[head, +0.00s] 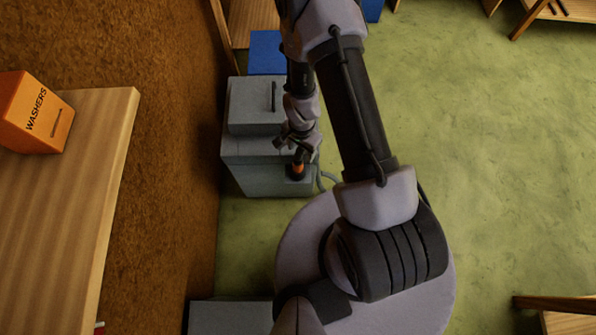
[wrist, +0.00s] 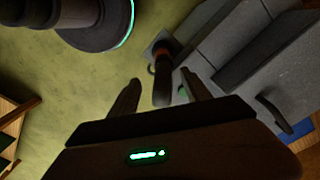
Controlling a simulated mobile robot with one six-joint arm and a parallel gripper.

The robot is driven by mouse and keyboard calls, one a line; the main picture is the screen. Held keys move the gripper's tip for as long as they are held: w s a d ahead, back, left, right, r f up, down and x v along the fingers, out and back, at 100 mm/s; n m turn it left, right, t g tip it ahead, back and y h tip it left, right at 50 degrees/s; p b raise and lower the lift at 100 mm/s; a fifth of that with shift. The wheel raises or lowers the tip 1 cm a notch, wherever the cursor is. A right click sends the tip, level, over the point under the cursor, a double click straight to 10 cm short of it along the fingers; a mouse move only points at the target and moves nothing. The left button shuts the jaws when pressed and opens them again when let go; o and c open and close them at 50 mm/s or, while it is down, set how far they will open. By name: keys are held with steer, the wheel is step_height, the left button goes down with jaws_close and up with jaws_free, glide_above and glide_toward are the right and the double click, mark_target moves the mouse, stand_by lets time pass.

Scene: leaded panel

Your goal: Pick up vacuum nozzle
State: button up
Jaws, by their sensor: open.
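The vacuum nozzle (head: 297,170), black with an orange band, stands at the right front corner of a grey cabinet in the head view. It also shows in the wrist view (wrist: 162,85), its dark end pointing toward my gripper. My gripper (head: 300,152) is just above the nozzle in the head view. In the wrist view my gripper's (wrist: 161,85) two fingers are apart, with the nozzle's dark end appearing between them. Whether the fingers touch it I cannot tell. My gripper hides part of the nozzle in the head view.
The grey cabinet (head: 252,182) with a handled upper part stands against the brown wall. A grey hose (head: 326,177) curls beside it. A blue box (head: 266,50) is behind. A wooden bench (head: 75,215) at left bears an orange washers box (head: 35,112).

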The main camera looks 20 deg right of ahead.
mark_target(301, 158)
step_height(301, 158, down, 5)
steer(key=b, duration=0.3)
steer(key=f+b, duration=0.4)
steer(key=f, duration=0.1)
steer(key=shift+w+a, duration=0.2)
steer(key=shift+a, duration=0.2)
steer(key=shift+r, duration=0.15)
jaws_close()
